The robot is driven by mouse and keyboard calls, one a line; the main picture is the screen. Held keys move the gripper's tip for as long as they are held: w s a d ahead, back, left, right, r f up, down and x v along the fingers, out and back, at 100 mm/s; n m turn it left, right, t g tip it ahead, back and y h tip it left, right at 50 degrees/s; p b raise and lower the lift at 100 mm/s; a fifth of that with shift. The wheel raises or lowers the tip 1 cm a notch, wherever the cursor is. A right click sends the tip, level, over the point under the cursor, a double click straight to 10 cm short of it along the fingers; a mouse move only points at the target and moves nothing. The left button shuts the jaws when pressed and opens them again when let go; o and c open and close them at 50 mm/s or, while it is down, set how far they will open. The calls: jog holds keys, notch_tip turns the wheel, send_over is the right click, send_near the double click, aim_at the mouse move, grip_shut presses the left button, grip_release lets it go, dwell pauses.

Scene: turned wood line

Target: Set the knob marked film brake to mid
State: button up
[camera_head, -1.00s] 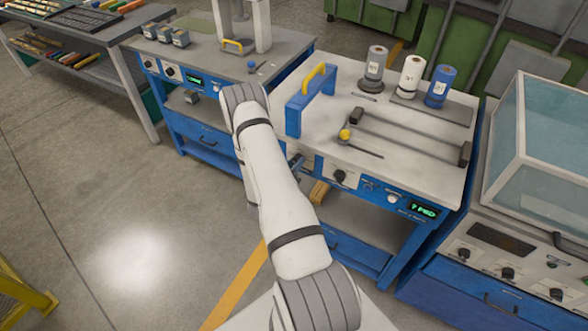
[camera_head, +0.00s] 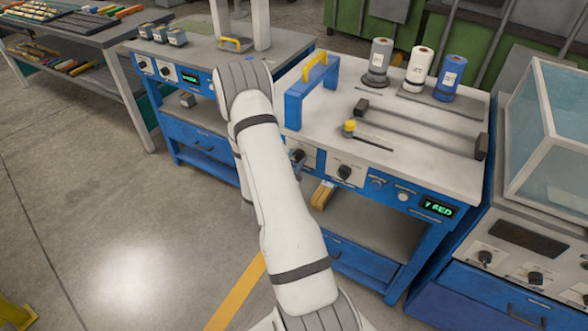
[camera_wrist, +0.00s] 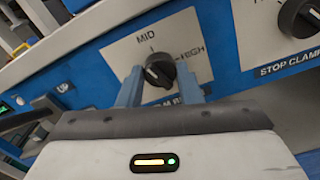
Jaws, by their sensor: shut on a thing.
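The film brake knob (camera_wrist: 160,68) is black and round, on a white plate in the blue front panel. In the wrist view, MID is printed above it and HIGH to its right; the lower label is partly hidden by my gripper. My gripper (camera_wrist: 158,82) has one blue-grey finger on each side of the knob and is shut on it. I cannot tell for sure which mark the knob's pointer faces. In the head view my arm covers part of this panel, and my gripper (camera_head: 297,158) is at its left part.
A second knob, stop clamp (camera_wrist: 298,18), sits right of it. The panel also has a green display (camera_head: 438,207). On the bench top (camera_head: 420,165) stand a blue frame with a yellow handle (camera_head: 315,66) and several rolls. A clear-sided machine (camera_head: 550,130) stands close on the right.

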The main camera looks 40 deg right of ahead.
jog(key=m+b, duration=0.3)
jog(key=b, duration=0.1)
jog(key=shift+f+m, duration=0.1)
jog(key=shift+m, duration=0.5)
jog(key=o, duration=1)
jog(key=b+v, duration=0.1)
jog(key=v, duration=0.6)
jog(key=shift+s+a, duration=0.25)
jog(key=shift+a, duration=0.05)
